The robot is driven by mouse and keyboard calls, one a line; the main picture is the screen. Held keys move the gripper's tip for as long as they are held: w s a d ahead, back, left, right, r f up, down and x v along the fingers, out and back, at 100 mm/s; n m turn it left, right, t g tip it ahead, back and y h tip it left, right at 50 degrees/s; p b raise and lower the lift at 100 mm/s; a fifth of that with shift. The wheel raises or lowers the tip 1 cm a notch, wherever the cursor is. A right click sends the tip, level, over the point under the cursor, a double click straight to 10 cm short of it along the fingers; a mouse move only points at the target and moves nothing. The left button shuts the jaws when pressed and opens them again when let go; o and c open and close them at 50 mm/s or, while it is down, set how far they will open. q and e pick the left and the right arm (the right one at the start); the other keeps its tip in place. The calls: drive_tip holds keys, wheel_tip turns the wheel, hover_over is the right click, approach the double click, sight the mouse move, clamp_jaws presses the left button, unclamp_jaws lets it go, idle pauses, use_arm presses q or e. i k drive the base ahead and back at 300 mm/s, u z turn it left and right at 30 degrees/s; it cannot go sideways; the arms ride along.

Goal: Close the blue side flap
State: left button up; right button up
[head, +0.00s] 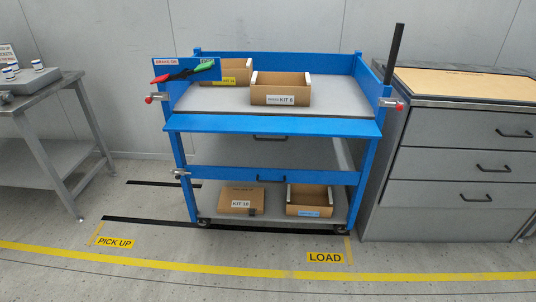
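A blue cart stands in the middle of the head view. Its blue side flap (275,125) is a long panel along the front edge of the grey top deck (240,100). The flap is folded down and outward, so the front of the top deck is open. A red-tipped latch (151,98) sits at the left front corner and another red-tipped latch (395,104) at the right front corner. Neither of my grippers is in view.
A KIT 6 box (280,89) and another box (227,68) stand on the top deck. A red and green brake lever (185,71) is at the left end. A drawer cabinet (455,160) is close on the right. The floor in front is clear.

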sight(286, 126)
drive_tip(key=z, duration=0.55)
drive_tip(key=i, duration=0.6)
drive_tip(key=z, duration=0.2)
